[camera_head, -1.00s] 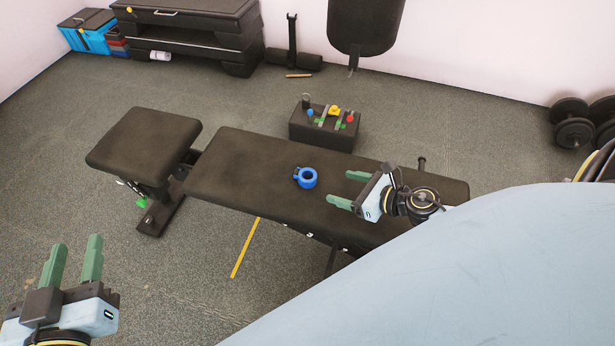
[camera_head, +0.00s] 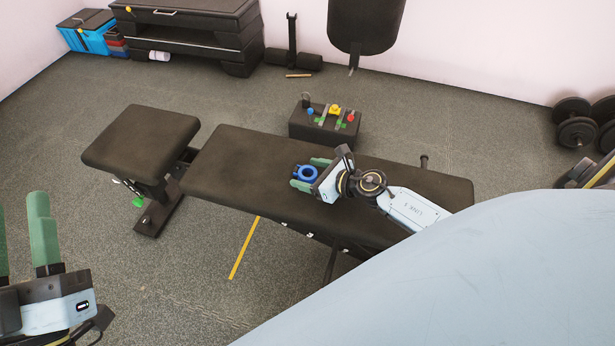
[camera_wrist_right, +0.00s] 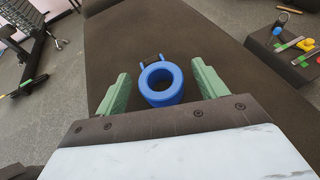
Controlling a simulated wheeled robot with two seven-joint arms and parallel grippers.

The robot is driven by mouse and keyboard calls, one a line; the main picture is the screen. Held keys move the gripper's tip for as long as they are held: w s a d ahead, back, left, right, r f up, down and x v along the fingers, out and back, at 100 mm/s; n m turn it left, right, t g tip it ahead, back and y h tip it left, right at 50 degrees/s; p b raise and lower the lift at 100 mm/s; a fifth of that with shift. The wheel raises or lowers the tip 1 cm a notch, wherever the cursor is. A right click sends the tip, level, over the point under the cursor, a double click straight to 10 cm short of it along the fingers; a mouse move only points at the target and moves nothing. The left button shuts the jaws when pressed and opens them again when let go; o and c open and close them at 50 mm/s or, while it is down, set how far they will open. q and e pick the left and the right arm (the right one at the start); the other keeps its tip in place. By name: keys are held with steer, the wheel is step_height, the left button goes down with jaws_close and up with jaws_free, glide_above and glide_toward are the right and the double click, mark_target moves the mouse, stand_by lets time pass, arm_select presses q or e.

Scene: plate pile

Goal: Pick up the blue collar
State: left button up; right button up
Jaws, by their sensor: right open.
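The blue collar (camera_head: 298,173) is a ring with small levers, lying on the black padded bench (camera_head: 240,165). In the right wrist view the collar (camera_wrist_right: 161,96) sits between the two green fingers of my right gripper (camera_wrist_right: 158,92), with a gap on each side. In the head view my right gripper (camera_head: 310,174) is open around the collar, and the wrist partly covers the view of it. My left gripper (camera_head: 20,235) is at the lower left edge of the head view, away from the bench, its green fingers apart and empty.
A black box (camera_head: 324,131) with several small coloured items stands behind the bench. A separate black seat pad (camera_head: 140,138) is at the bench's left end. Dumbbells (camera_head: 577,125) lie at the far right. The bench top left of the collar is clear.

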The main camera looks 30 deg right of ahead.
steer(key=shift+w+a+f, duration=0.15)
steer(key=shift+w, duration=0.2)
steer(key=c, duration=1.1)
